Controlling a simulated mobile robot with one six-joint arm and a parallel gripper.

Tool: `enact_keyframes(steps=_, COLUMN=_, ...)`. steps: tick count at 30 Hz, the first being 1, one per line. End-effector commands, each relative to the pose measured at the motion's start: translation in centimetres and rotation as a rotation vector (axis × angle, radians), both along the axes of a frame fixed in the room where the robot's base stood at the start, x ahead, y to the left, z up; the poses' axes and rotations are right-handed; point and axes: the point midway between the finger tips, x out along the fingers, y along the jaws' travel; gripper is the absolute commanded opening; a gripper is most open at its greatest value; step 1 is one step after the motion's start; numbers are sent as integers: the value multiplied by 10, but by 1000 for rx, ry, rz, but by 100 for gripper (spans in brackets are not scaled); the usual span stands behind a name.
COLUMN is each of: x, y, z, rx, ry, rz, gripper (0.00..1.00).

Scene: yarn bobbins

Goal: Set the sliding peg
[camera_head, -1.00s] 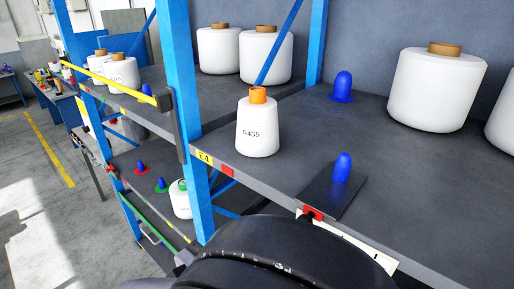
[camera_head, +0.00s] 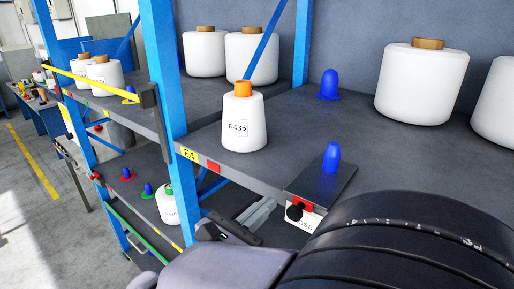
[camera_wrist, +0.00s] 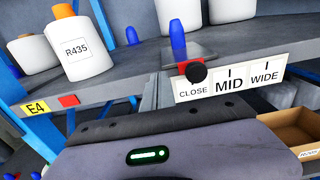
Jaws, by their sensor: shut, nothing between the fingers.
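The sliding peg is a blue rounded peg (camera_head: 332,158) upright on a dark plate (camera_head: 318,184) at the shelf's front edge. A red block (camera_head: 305,206) with a black knob (camera_head: 294,212) sticks out at the plate's front. In the wrist view the knob (camera_wrist: 196,72) stands above CLOSE on the white scale (camera_wrist: 246,83), which reads CLOSE, MID, WIDE from left to right. My gripper (camera_head: 268,206) is shut and empty, just left of the knob and apart from it in the head view. The wrist view shows its housing with a green light, but its fingertips cannot be made out there.
A white bobbin R435 (camera_head: 244,122) with an orange top stands left of the peg. A fixed blue peg (camera_head: 329,84) and a large white bobbin (camera_head: 425,84) are behind. A blue post (camera_head: 163,75) rises left. A cardboard box (camera_wrist: 297,135) sits low right in the wrist view.

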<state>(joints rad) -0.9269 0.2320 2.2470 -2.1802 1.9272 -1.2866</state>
Motion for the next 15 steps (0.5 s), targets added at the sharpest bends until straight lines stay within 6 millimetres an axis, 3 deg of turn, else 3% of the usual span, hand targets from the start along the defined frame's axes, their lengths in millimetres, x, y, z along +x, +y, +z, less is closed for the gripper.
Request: enact_keyframes(steps=15, x=-8, y=-10, z=0, rx=0, ry=0, rz=0, gripper=0)
